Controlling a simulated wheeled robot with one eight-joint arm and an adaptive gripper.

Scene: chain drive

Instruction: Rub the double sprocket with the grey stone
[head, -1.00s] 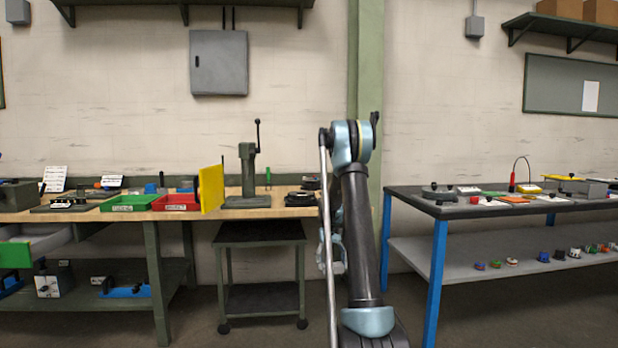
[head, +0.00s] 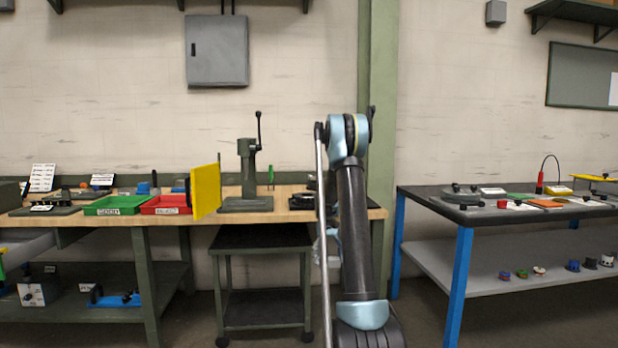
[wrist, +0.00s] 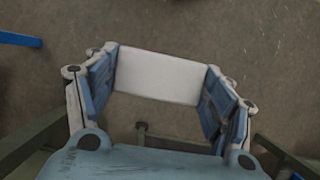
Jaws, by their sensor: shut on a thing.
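My gripper (wrist: 160,95) is shut on a pale grey block, the grey stone (wrist: 158,75), which spans the space between its two blue-padded fingers in the wrist view. In the head view my gripper is mostly hidden behind my arm. I cannot pick out the double sprocket for sure. Small dark round parts (head: 303,201) sit at the right end of the left bench, partly behind my arm. Other dark round parts (head: 460,194) lie on the right table.
The wooden bench (head: 370,212) holds a green tray (head: 115,205), a red tray (head: 165,205), a yellow panel (head: 206,190) and a green press (head: 248,175). A dark cart (head: 262,238) stands under it. The blue-legged table (head: 457,285) is at right. A floor gap separates bench and table.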

